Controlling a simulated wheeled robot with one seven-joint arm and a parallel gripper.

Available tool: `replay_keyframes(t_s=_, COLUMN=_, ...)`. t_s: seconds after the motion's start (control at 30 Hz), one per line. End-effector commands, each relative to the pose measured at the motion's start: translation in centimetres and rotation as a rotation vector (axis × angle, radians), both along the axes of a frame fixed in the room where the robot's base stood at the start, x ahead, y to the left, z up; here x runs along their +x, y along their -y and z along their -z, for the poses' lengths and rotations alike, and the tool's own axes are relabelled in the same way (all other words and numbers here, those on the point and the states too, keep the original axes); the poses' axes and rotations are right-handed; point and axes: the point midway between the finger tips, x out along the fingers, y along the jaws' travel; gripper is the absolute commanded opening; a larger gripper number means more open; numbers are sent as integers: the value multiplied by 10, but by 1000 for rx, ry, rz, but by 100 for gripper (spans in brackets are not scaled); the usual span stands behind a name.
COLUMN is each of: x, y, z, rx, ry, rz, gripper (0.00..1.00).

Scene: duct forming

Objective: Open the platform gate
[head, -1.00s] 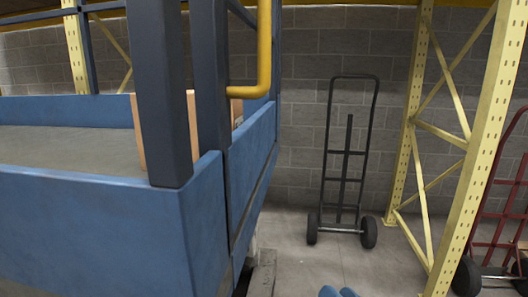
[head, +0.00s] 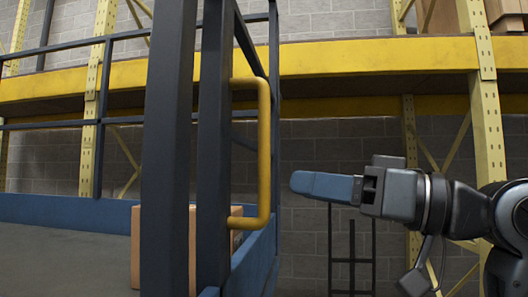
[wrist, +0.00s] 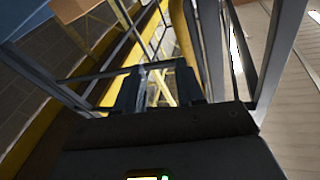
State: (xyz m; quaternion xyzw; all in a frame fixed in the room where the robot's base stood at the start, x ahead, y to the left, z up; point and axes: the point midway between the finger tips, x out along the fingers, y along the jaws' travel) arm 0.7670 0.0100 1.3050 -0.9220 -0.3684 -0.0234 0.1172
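The platform gate (head: 213,150) is a dark blue-grey railing frame on the blue platform, and it looks closed beside a thick post (head: 167,150). A yellow C-shaped handle (head: 264,150) sticks out from its right side. My gripper (head: 292,183) is right of the handle in the head view, fingers pointing left, apart from it with a small gap. In the wrist view my gripper (wrist: 160,82) shows two dark fingers spread apart with nothing between them. A yellow bar, probably the handle (wrist: 184,35), stands just beyond the right finger.
A yellow rack beam (head: 380,57) and upright (head: 485,120) stand behind my arm. A cardboard box (head: 150,245) sits on the platform behind the posts. A dark hand truck (head: 352,262) stands by the grey block wall (head: 310,160).

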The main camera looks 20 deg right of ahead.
Motion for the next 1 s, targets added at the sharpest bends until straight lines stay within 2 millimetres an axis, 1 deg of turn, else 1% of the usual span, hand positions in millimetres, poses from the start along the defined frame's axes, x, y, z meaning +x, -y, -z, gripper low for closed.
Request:
replay_keyframes(t_s=0.03, x=-6, y=-1, z=-16, rx=-47, ry=21, rz=-19, gripper=38)
replay_keyframes(t_s=0.13, x=-17, y=-4, z=-35, rx=-126, ry=38, rz=-52, gripper=38)
replay_keyframes(t_s=0.23, x=-26, y=-7, z=-47, rx=-187, ry=50, rz=-75, gripper=38)
replay_keyframes(t_s=0.4, x=-31, y=-10, z=-54, rx=-234, ry=54, rz=-91, gripper=38)
replay_keyframes(t_s=0.53, x=-25, y=-18, z=-55, rx=-237, ry=54, rz=-94, gripper=38)
replay_keyframes(t_s=0.8, x=2, y=-50, z=-55, rx=-236, ry=53, rz=-94, gripper=38)
replay_keyframes(t_s=1.0, x=15, y=-64, z=-54, rx=-236, ry=54, rz=-92, gripper=38)
